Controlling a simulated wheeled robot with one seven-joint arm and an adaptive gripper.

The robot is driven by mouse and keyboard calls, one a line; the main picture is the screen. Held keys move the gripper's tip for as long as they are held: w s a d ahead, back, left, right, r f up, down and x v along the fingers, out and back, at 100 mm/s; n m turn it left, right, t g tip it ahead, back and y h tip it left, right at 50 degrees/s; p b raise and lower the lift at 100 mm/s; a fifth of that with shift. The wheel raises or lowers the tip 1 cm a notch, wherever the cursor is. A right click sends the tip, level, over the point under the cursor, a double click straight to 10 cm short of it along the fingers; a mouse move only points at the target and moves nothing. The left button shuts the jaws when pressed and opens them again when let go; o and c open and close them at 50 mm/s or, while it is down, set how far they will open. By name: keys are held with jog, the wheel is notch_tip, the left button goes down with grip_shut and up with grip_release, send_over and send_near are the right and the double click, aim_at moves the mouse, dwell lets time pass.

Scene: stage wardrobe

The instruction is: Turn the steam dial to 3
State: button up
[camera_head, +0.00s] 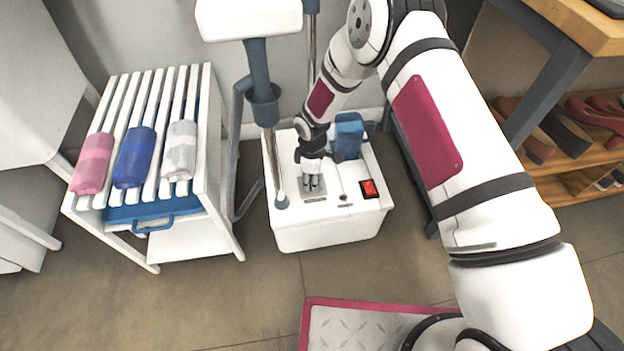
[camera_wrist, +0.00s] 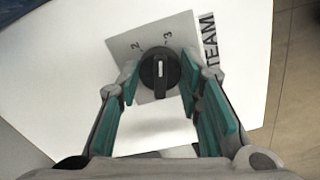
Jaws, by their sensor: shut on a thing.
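In the head view my gripper (camera_head: 313,184) points down at the plate on top of the white steamer base (camera_head: 330,231); the knob is mostly hidden there by the fingers.
The base also carries a red switch (camera_head: 369,188), a blue tank (camera_head: 349,136) and an upright pole (camera_head: 272,165) just left of my gripper. A slatted white rack (camera_head: 150,212) with pink, blue and grey rolls stands left. Shoe shelves (camera_head: 575,152) are at right.

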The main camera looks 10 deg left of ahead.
jog(key=shift+m, duration=1.1)
jog(key=o, duration=1.2)
notch_tip(320, 180, up, 12)
jog(key=shift+f, duration=0.1)
